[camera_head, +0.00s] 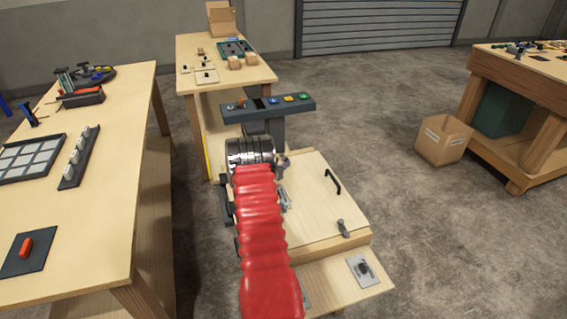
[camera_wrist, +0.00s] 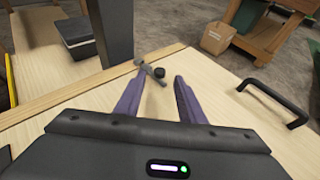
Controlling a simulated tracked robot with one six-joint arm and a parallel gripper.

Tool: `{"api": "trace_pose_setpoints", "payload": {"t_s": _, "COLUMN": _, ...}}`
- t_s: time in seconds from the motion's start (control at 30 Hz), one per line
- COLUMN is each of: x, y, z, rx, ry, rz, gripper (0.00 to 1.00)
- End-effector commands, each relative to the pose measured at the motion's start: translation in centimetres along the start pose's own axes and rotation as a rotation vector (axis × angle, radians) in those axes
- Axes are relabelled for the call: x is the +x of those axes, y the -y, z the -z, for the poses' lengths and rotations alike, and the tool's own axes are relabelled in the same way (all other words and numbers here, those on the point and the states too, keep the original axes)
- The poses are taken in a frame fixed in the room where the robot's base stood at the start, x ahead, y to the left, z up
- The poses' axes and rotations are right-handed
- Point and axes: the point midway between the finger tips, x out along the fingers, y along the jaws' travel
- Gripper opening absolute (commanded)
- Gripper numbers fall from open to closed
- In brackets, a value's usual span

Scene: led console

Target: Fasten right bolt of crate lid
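The crate lid (camera_head: 305,205) is a pale wooden board with a black handle (camera_head: 332,181) near its right edge. A metal bolt (camera_head: 343,228) with a grey lever sits at its front edge. In the wrist view, another bolt (camera_wrist: 143,66) with a grey bar and a black knob (camera_wrist: 160,72) lies at the lid's far edge. My gripper (camera_wrist: 158,84) is open, with its two purple fingers low over the lid (camera_wrist: 225,88). The bolt shows between and just beyond the fingertips; I cannot tell whether they touch. In the head view my red-sleeved arm hides part of the crate.
A dark console (camera_head: 268,108) with coloured buttons stands behind the crate on a post. A workbench (camera_head: 110,180) is at the left, and another table (camera_head: 240,80) is behind. A metal plate (camera_head: 364,270) lies in front of the crate. A cardboard box (camera_head: 443,138) stands on open floor at right.

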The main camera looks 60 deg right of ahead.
Motion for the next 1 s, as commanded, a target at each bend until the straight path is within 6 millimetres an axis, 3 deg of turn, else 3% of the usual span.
{"api": "trace_pose_setpoints", "payload": {"t_s": 0.33, "x": 3.4, "y": 0.0, "z": 0.0, "rx": 0.001, "ry": 0.0, "rz": 0.001, "gripper": 0.36}}
{"api": "trace_pose_setpoints", "payload": {"t_s": 0.77, "x": 4.0, "y": 0.0, "z": 0.0, "rx": -0.001, "ry": 0.0, "rz": 0.0, "gripper": 0.36}}
{"api": "trace_pose_setpoints", "payload": {"t_s": 1.0, "x": 4.0, "y": 0.0, "z": 0.0, "rx": 0.0, "ry": 0.0, "rz": 0.0, "gripper": 0.2}}
